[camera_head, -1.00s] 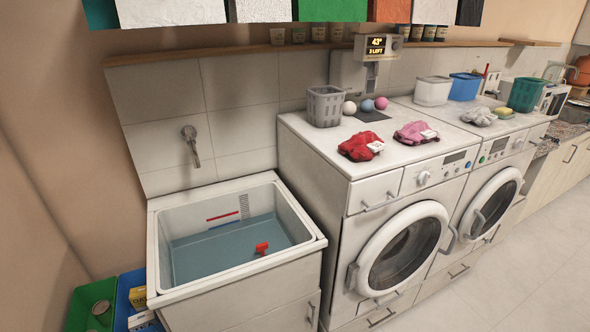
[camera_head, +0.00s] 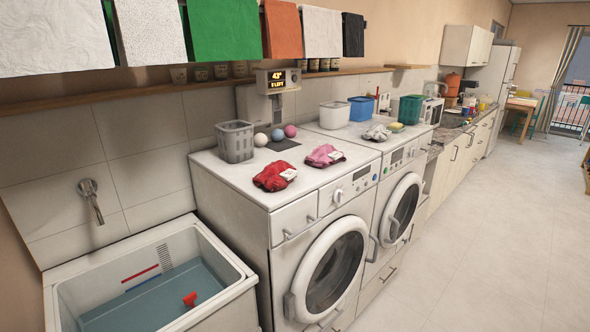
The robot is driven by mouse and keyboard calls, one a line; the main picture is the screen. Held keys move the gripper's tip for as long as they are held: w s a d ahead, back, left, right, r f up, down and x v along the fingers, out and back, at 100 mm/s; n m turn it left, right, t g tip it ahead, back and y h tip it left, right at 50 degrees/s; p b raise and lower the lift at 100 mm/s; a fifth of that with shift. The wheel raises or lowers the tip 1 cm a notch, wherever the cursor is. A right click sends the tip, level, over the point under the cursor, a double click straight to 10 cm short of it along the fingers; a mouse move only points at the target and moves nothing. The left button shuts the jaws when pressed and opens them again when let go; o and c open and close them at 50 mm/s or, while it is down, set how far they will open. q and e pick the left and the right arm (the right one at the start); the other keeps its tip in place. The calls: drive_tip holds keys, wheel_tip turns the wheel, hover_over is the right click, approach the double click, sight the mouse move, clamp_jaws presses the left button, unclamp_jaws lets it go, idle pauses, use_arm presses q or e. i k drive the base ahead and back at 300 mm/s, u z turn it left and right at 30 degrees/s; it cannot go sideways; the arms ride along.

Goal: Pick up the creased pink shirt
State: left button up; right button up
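The pink shirt (camera_head: 325,155) lies crumpled on top of the left washing machine (camera_head: 230,184), near its front right edge. A white tag shows on it. A red crumpled garment (camera_head: 273,177), also with a white tag, lies to its left, close beside it. A pale grey-white garment (camera_head: 377,132) lies further right on the second machine. Neither of my grippers shows in the head view.
A grey basket (camera_head: 235,141), several coloured balls (camera_head: 277,134) and a dark mat (camera_head: 283,144) are behind the garments. A water-filled sink (camera_head: 140,285) stands at the left. White, blue (camera_head: 361,110) and green (camera_head: 409,110) containers stand further right. The floor (camera_head: 465,240) at right is clear.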

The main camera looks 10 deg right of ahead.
sight(322, 156)
drive_tip(key=z, duration=1.65)
drive_tip(key=i, duration=4.85)
drive_tip(key=u, duration=2.9)
